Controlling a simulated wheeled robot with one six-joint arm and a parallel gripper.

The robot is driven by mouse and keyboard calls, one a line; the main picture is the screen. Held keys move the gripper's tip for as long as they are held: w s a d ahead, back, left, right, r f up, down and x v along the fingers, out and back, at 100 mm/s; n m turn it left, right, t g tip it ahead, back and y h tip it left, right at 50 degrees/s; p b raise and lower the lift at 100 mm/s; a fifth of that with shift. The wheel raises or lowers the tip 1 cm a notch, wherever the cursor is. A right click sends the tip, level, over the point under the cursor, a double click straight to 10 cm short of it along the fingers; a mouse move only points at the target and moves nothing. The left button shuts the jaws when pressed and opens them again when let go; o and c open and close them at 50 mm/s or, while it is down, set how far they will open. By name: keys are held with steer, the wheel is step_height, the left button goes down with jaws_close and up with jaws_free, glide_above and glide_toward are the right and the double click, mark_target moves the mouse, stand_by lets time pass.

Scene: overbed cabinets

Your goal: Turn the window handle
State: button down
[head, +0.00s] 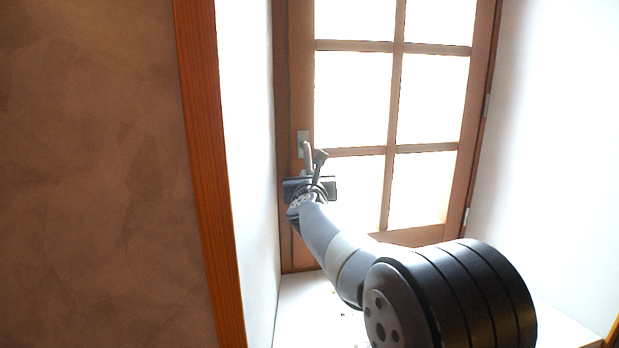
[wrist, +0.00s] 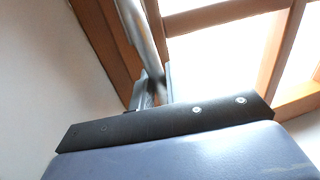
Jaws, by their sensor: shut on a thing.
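The window (head: 388,150) has a brown wooden frame with several bright panes and looks closed. Its grey handle (head: 307,150) sits on a pale plate (head: 302,140) on the left stile and hangs downward. My gripper (head: 313,168) is at the lower part of the handle. In the wrist view the handle (wrist: 138,35) comes down from the top edge between the fingers of my gripper (wrist: 152,95), which are shut on it. The exact contact is partly hidden by the fingers.
The window is set in a recess with a white wall on the left (head: 248,150) and another on the right (head: 550,150). A white sill (head: 305,310) lies below. Hinges (head: 486,105) show on the window's right side.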

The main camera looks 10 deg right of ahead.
steer(key=shift+a, duration=0.1)
stand_by(0.3)
steer(key=shift+a+m, duration=0.25)
steer(key=shift+m, duration=0.35)
steer(key=c, duration=1.5)
jaws_free()
steer(key=s, duration=0.3)
steer(key=s+a+b, duration=0.1)
steer(key=s, duration=0.3)
steer(key=s+a, duration=0.1)
steer(key=s, duration=0.2)
steer(key=shift+s+r+b, duration=0.1)
steer(key=shift+s+b, duration=0.2)
steer(key=shift+b, duration=0.05)
